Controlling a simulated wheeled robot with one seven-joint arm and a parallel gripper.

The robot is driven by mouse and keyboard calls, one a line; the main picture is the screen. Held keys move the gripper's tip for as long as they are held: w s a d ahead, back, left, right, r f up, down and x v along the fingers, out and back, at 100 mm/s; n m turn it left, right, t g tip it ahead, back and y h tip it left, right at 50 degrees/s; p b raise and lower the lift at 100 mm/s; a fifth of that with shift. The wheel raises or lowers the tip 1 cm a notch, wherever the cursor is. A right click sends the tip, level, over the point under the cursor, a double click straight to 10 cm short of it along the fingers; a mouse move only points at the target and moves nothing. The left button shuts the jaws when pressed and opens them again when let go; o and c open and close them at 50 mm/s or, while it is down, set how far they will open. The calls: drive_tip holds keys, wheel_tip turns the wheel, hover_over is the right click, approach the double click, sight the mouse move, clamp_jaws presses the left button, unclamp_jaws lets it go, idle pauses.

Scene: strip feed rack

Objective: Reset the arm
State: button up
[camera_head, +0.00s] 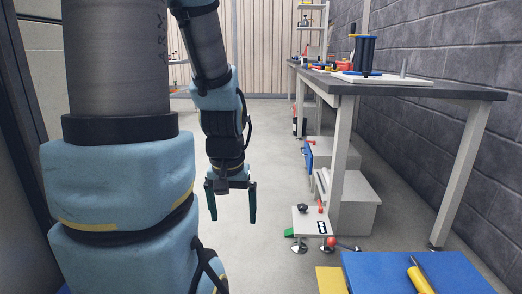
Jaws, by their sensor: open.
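My arm comes down from the upper left and hangs in front of me in the head view. My gripper (231,203) points downward at its end. Its two dark teal fingers are spread apart with bare floor showing between them. Nothing is between the fingers, and they touch nothing that I can see. The gripper is left of the workbench (425,87), over the open floor.
Below are grey boxes (355,205), a small white stand (312,222) and a blue panel (420,272) with a yellow-handled tool (419,279). The floor (270,150) in the middle is clear.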

wheel_tip(320, 180, up, 37)
drive_tip(key=p, duration=3.4)
drive_tip(key=shift+p, duration=0.3)
drive_tip(key=shift+c, duration=0.2)
